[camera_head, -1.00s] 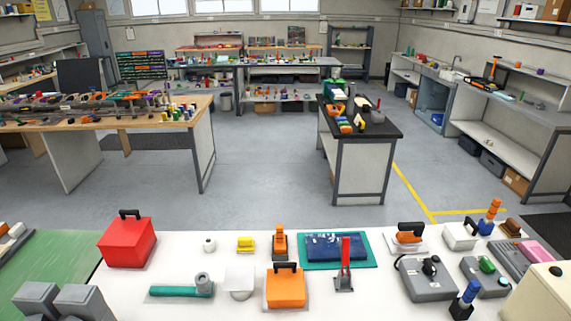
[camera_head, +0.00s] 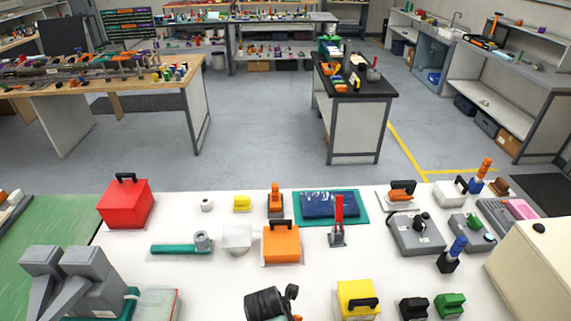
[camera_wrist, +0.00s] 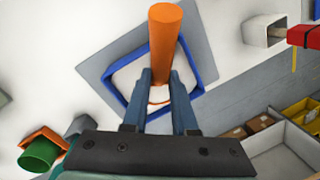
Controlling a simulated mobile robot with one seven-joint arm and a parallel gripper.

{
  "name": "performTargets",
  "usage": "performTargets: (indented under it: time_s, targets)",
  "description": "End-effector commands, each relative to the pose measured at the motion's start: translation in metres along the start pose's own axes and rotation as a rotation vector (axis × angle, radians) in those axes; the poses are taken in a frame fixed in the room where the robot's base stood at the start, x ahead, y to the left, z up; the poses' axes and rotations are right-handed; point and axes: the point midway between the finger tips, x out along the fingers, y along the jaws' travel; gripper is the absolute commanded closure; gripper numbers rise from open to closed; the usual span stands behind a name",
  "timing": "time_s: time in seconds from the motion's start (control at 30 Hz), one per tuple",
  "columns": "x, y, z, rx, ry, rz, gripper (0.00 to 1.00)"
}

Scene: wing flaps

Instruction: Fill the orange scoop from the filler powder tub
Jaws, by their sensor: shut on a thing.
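In the wrist view, my gripper (camera_wrist: 161,80) is shut on an orange cylindrical handle (camera_wrist: 164,45), which I take to be the orange scoop's. The handle sits between the two blue fingers and sticks out past their tips. Beyond it is a blue-rimmed square tub (camera_wrist: 207,76) with a white inside, likely the filler powder tub, on a grey plate. Thin curved orange edges show against the white inside. I cannot tell whether they touch the powder, and the scoop's bowl is mostly hidden. My gripper is not visible in the head view.
In the wrist view, a green cylinder in an orange holder (camera_wrist: 41,150) is lower left, a red object (camera_wrist: 303,36) upper right, and an open compartmented box (camera_wrist: 280,150) lower right. The head view shows a crowded white bench with a red box (camera_head: 126,205) and an orange box (camera_head: 281,245).

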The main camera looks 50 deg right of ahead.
Motion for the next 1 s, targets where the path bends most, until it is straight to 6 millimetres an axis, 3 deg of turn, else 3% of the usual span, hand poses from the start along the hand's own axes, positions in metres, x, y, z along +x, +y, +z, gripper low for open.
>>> performTargets:
  time_s: [0.7,1.0]
  targets:
    - [-0.017,0.000,0.018,-0.032,0.223,-0.030,1.00]
    - [-0.019,0.000,0.019,-0.035,0.240,-0.032,1.00]
